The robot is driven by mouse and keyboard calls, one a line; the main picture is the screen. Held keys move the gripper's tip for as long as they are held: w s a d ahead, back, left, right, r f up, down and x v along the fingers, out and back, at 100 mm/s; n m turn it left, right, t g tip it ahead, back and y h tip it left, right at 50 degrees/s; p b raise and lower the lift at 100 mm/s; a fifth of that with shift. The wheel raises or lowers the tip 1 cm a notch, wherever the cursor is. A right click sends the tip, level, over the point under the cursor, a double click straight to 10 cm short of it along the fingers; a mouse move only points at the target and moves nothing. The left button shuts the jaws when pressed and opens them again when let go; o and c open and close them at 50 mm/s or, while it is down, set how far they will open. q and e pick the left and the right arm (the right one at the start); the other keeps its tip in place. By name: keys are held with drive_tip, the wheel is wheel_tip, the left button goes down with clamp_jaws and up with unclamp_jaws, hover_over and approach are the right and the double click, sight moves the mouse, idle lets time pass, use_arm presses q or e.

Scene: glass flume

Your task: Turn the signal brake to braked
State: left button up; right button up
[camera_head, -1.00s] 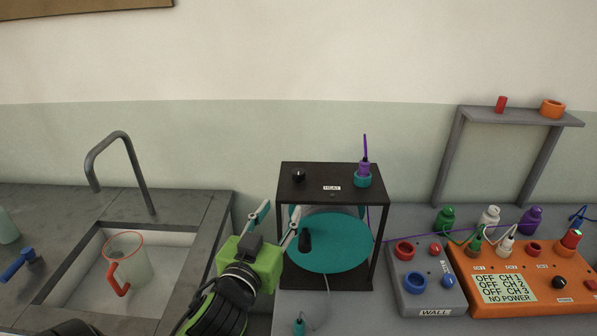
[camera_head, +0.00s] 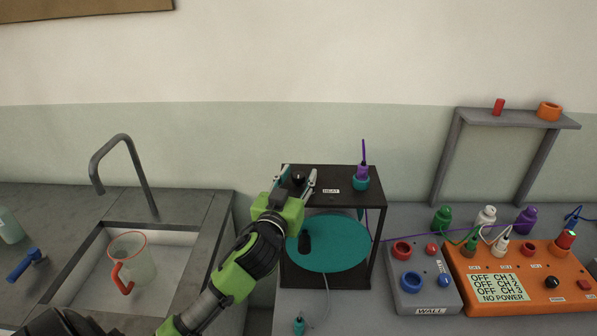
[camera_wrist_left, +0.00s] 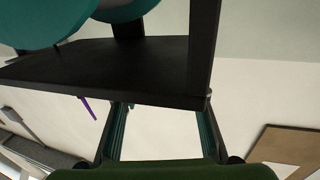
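Nothing in view is clearly marked as the signal brake. A small black round knob (camera_head: 298,178) stands on the top plate of a black open frame (camera_head: 345,173), beside a small white label that seems to read "HEAT". My left gripper (camera_head: 299,171) is at the plate's left end, its two fingers apart, one on each side of the knob in the picture. I cannot tell whether they touch it. In the left wrist view the fingers (camera_wrist_left: 160,112) are spread beside the frame's black plate (camera_wrist_left: 110,68), with nothing visible between them; the knob does not show there. My right gripper is out of view.
Inside the frame is a teal disc (camera_head: 335,245) with a black handle (camera_head: 304,240). A teal socket with a purple plug (camera_head: 361,175) stands on the plate's right. A grey box (camera_head: 425,292) and orange box (camera_head: 520,279) stand right. A sink with a jug (camera_head: 134,262) is left.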

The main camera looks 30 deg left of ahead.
use_arm(q)
drive_tip(key=shift+w+a, duration=0.1)
drive_tip(key=shift+w, duration=0.2)
drive_tip(key=shift+c, duration=0.3)
clamp_jaws()
